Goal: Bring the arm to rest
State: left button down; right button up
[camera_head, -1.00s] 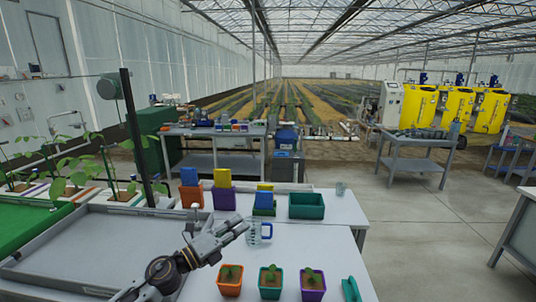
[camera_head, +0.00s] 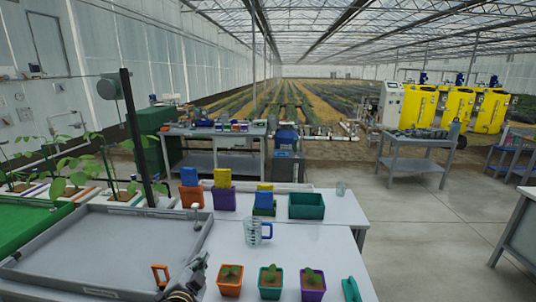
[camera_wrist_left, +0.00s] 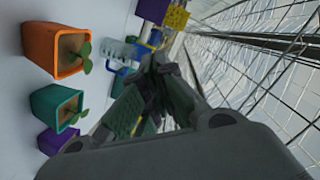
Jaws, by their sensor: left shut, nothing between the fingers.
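My left gripper (camera_head: 201,260) is low in the head view, over the near part of the white table (camera_head: 322,236), left of the orange potted seedling. Its arm comes in from the bottom edge and is mostly out of view. In the left wrist view the gripper (camera_wrist_left: 158,62) is shut and holds nothing. A clear measuring jug with a blue handle (camera_head: 257,232) stands on the table beyond the gripper, apart from it. My right gripper is not in view.
Seedlings in orange (camera_head: 230,288), teal (camera_head: 271,292) and purple (camera_head: 312,294) pots stand right of the gripper. A grey tray (camera_head: 95,250) lies left, with an orange frame-shaped item (camera_head: 160,276) near its edge. A green bin (camera_head: 306,206) and coloured pots stand behind.

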pick_arm(q)
jog(key=s+a+f+n+g, duration=0.1)
jog(key=s+f+n+g, duration=0.3)
jog(key=s+f+g, duration=0.55)
jog(key=s+a+f+n+g, duration=0.1)
jog(key=s+f+n+g, duration=0.45)
jog(key=s, duration=0.95)
jog(key=s+f+m+t, duration=0.1)
jog(key=s+f, duration=0.2)
jog(key=f, duration=3.2)
jog(key=s+a+f, duration=0.2)
jog(key=s+f, duration=0.7)
jog(key=s, duration=0.2)
jog(key=s+a+f, duration=0.2)
jog(key=s+f, duration=0.8)
jog(key=s, duration=0.1)
jog(key=shift+s+g, duration=0.25)
jog(key=shift+g, duration=0.15)
jog(key=shift+s+m, duration=0.15)
jog(key=shift+m, duration=0.1)
